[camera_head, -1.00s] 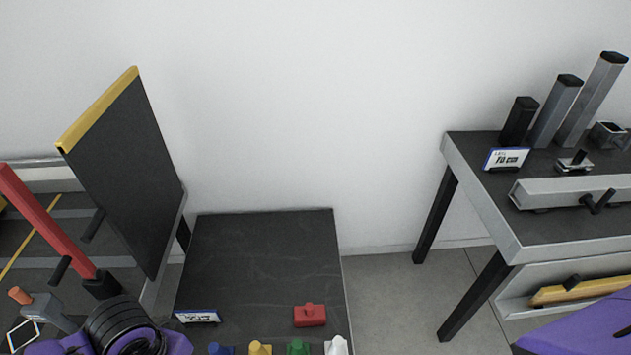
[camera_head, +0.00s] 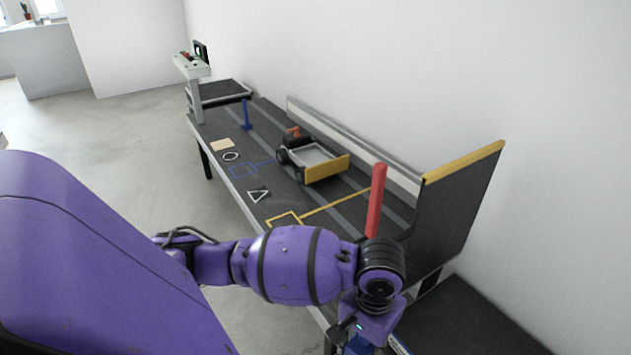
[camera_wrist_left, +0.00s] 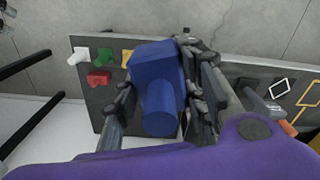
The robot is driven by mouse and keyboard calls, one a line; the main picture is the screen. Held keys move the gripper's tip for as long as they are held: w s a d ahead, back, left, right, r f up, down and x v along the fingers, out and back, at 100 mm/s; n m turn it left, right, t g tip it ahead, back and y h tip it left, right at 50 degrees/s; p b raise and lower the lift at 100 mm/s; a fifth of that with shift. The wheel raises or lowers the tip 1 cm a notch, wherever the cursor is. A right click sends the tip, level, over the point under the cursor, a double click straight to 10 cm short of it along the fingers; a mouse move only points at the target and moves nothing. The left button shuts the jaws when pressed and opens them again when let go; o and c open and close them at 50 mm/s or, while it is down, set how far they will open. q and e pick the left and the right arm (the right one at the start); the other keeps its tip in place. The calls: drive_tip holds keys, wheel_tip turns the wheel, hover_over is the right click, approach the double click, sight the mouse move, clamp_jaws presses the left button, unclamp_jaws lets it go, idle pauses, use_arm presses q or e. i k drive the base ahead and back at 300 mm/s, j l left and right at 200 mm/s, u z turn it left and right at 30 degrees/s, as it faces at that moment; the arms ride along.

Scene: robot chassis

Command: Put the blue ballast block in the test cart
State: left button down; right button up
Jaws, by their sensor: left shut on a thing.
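The blue ballast block (camera_wrist_left: 158,85) is between the fingers of my left gripper (camera_wrist_left: 160,92) in the left wrist view. The gripper is shut on it, with the block's round knob facing the camera. In the head view my left wrist is at the bottom centre, and a bit of blue (camera_head: 358,344) shows below it at the picture edge. The test cart (camera_head: 318,163), with a light open tray, dark wheels and a yellow end panel, stands on the long dark bench, farther off than my gripper. My right gripper is not in view.
On the bench (camera_head: 228,177), a red upright post (camera_head: 376,200) stands between the cart and a tall dark panel with a yellow top (camera_head: 462,210). A blue post (camera_head: 246,115) stands beyond the cart. White, green, yellow and red blocks (camera_wrist_left: 99,77) sit on a dark surface in the wrist view.

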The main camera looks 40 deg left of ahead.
sight(313, 163)
drive_tip(key=i+j+z, duration=0.35)
drive_tip(key=j, duration=1.35)
drive_tip(key=i+j+z, duration=0.3)
drive_tip(key=j, duration=1.45)
drive_tip(key=k+j+z, duration=0.1)
drive_tip(key=j+z, duration=0.25)
drive_tip(key=j, duration=1.4)
